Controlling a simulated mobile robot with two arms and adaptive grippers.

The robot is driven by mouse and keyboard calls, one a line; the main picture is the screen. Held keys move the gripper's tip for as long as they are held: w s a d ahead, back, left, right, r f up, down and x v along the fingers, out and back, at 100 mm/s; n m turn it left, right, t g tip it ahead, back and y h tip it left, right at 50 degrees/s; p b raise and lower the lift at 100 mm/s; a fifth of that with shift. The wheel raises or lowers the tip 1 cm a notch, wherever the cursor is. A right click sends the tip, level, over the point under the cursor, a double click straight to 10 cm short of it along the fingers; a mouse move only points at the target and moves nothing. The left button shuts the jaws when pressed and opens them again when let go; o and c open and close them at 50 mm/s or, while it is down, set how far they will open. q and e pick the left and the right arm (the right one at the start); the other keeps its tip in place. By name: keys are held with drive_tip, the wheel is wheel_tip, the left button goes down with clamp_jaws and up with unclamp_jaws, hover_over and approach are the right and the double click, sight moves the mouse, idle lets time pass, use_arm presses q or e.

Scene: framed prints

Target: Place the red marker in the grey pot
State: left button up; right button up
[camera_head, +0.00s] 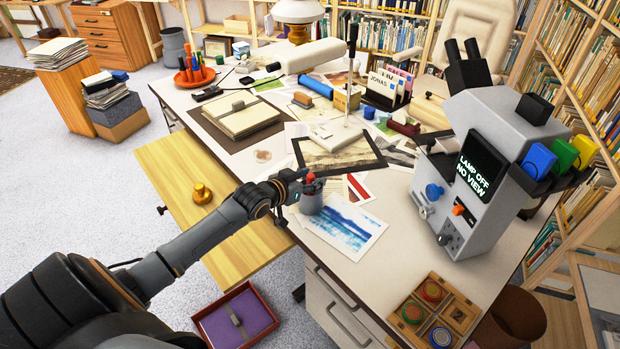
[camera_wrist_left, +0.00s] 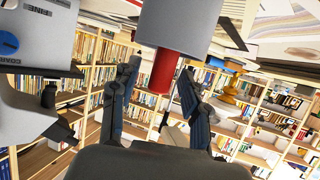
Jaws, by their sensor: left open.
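The grey pot (camera_head: 311,204) stands upright near the front edge of the desk, beside a blue print. The red marker (camera_head: 310,178) shows as a short red end above the pot's rim. In the left wrist view, which is upside down, the red marker (camera_wrist_left: 164,72) projects from the mouth of the grey pot (camera_wrist_left: 180,24); its lower part is hidden inside. My left gripper (camera_head: 300,184) is at the pot's top. In the wrist view its fingers (camera_wrist_left: 158,92) are spread on either side of the marker, with a gap visible. My right gripper is not in view.
A blue print (camera_head: 345,228) lies right of the pot, a dark frame (camera_head: 375,152) behind it. A large grey viewer (camera_head: 475,170) stands at right. A wooden compartment box (camera_head: 459,318) is at the front. An orange dish (camera_head: 195,78) holds several pens. A pull-out board (camera_head: 170,165) extends left.

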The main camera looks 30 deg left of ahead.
use_arm(q)
drive_tip(key=shift+s+r+p, duration=0.1)
drive_tip(key=shift+s+p, duration=0.15)
drive_tip(key=shift+p, duration=0.05)
drive_tip(key=s+p, duration=0.6)
drive_tip(key=s, duration=0.2)
drive_tip(key=shift+s+a, duration=0.4)
